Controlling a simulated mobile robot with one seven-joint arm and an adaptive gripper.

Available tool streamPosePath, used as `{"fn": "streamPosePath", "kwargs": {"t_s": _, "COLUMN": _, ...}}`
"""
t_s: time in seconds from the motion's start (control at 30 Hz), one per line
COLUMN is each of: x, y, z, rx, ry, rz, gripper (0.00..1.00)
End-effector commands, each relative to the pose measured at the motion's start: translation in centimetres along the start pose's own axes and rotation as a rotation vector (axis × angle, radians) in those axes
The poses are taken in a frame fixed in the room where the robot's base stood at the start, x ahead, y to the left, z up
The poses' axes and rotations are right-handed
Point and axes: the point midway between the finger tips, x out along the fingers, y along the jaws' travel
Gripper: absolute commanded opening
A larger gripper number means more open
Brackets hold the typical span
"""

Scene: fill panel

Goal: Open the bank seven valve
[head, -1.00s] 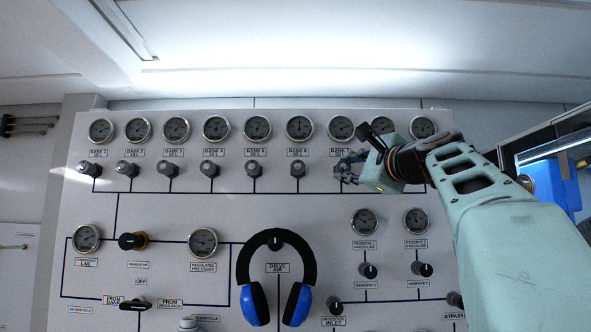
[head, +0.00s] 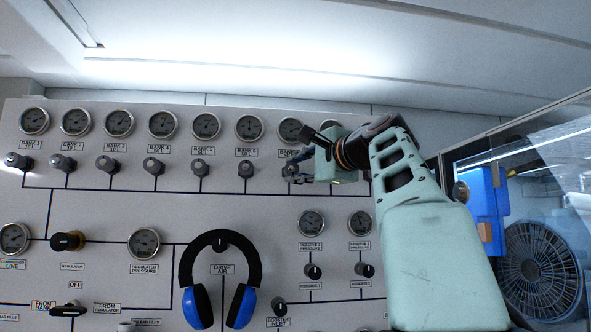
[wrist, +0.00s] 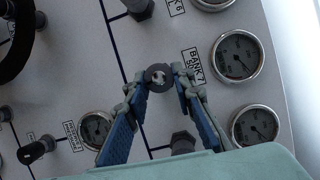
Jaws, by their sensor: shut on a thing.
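The bank seven valve is a dark round knob (wrist: 159,77) with a pale centre, beside the "BANK 7" label (wrist: 192,67) in the wrist view. My gripper (wrist: 160,82) is shut on this knob, one blue-padded finger on each side. In the head view my gripper (head: 294,172) is at the top row of valves, under the seventh gauge (head: 290,130). There the fingers hide most of the knob. The bank 7 gauge also shows in the wrist view (wrist: 237,56).
The bank 6 valve (head: 246,170) is just left of my gripper. Another valve (wrist: 182,142) is close below the fingers in the wrist view. Blue headphones (head: 220,270) hang on the panel (head: 120,215) lower down. A blue unit and a fan (head: 541,262) are at the right.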

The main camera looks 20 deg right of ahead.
Motion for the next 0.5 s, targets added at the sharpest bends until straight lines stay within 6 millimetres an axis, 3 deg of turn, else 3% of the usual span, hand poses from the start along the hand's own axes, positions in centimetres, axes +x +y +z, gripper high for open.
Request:
{"fn": "streamPosePath", "kwargs": {"t_s": 0.17, "x": 0.0, "y": -0.05, "z": 0.0, "rx": 0.001, "ry": 0.0, "rz": -0.002, "gripper": 0.0}}
{"fn": "streamPosePath", "kwargs": {"t_s": 0.2, "x": 0.0, "y": -0.05, "z": 0.01, "rx": 0.001, "ry": 0.0, "rz": -0.002, "gripper": 0.27}}
{"fn": "streamPosePath", "kwargs": {"t_s": 0.3, "x": 0.0, "y": -0.05, "z": 0.01, "rx": 0.001, "ry": 0.0, "rz": -0.001, "gripper": 0.38}}
{"fn": "streamPosePath", "kwargs": {"t_s": 0.5, "x": 0.0, "y": -0.03, "z": 0.02, "rx": 0.001, "ry": 0.0, "rz": -0.001, "gripper": 0.41}}
